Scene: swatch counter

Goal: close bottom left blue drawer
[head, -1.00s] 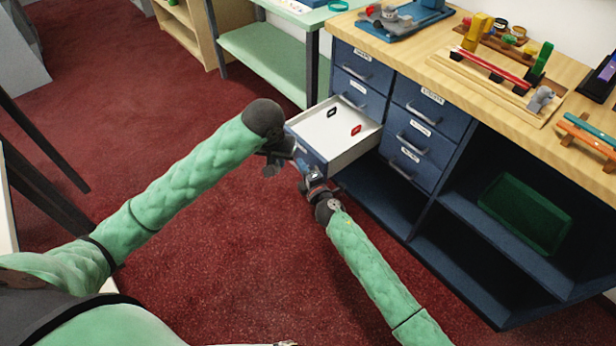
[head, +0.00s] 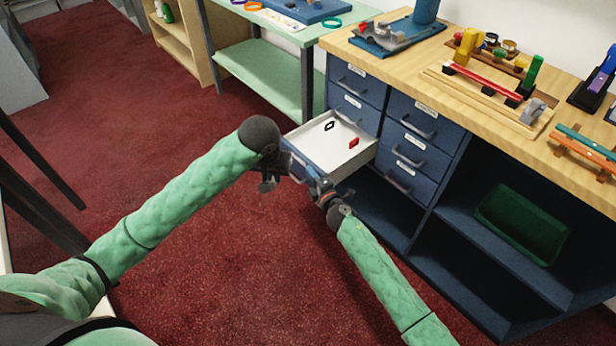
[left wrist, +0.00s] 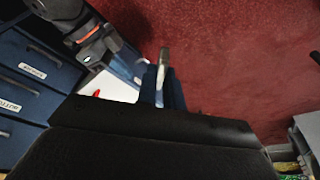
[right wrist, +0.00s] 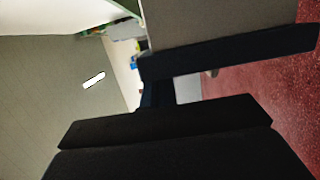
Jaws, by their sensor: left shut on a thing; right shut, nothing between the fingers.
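The bottom left blue drawer (head: 322,160) is pulled out of the cabinet in the head view. Its white inside holds a small black-rimmed piece (head: 329,126) and a red piece (head: 353,142). My left gripper (head: 268,184) is at the drawer's front and shut on what looks like its handle, a metal bar (left wrist: 163,57) in the left wrist view. My right gripper (head: 320,184) is shut and empty by the right part of the drawer front. Whether it touches the front is unclear. The arms partly hide the drawer front.
The other blue drawers (head: 413,146) are closed. Open shelves with a green bin (head: 522,222) lie to the right. The wooden counter (head: 390,72) above carries tools and racks. A green table (head: 262,72) stands behind left. Red carpet (head: 240,270) in front is clear.

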